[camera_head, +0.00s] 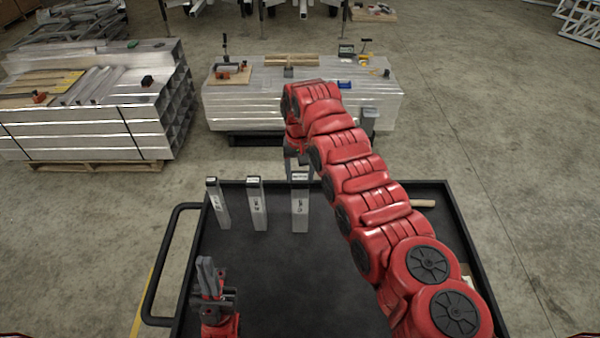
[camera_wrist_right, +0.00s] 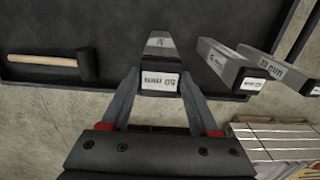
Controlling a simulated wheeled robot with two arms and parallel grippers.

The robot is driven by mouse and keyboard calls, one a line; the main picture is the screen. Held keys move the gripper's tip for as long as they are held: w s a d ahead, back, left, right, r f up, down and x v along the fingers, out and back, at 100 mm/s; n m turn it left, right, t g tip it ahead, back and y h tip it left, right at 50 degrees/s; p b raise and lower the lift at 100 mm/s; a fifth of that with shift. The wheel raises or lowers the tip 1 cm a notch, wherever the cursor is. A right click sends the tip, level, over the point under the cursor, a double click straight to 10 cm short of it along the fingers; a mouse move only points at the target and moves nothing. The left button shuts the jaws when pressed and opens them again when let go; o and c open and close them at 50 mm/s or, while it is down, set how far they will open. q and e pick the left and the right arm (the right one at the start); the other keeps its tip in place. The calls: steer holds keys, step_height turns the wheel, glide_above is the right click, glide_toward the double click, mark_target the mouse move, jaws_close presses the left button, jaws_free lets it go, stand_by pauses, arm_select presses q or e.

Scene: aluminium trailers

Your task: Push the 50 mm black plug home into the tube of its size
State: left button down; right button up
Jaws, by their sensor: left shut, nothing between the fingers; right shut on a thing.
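Three upright grey square tubes stand on the black cart top. The widest tube (camera_head: 300,210) is the right one in the head view. A black plug (camera_wrist_right: 160,92) with a white label is at its mouth. My right gripper (camera_wrist_right: 160,78) is shut on this plug, one finger on each side. Whether a gap remains between plug and tube rim cannot be told. The middle tube (camera_head: 257,208) and the left tube (camera_head: 221,207), marked 30 mm in the wrist view, have dark labelled ends. My left gripper (camera_head: 206,262) is shut and empty, low at the cart's left front.
A mallet (camera_wrist_right: 45,62) with a wooden handle lies on the cart top (camera_head: 280,285), partly behind my right arm in the head view. The cart has a raised rim and a left handle (camera_head: 160,270). Stacked aluminium profiles (camera_head: 85,130) stand beyond.

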steer(key=o, duration=1.4)
steer(key=shift+r, duration=0.1)
steer(key=shift+r+b, duration=0.25)
steer(key=shift+b, duration=0.05)
step_height(320, 180, up, 4)
steer(key=shift+w+r+b, duration=0.1)
steer(key=shift+r+b, duration=0.1)
steer(key=shift+b, duration=0.8)
step_height(320, 180, up, 4)
step_height(320, 180, up, 8)
steer(key=p, duration=0.8)
glide_above(300, 176)
steer(key=shift+r+p, duration=0.2)
steer(key=shift+p, duration=0.4)
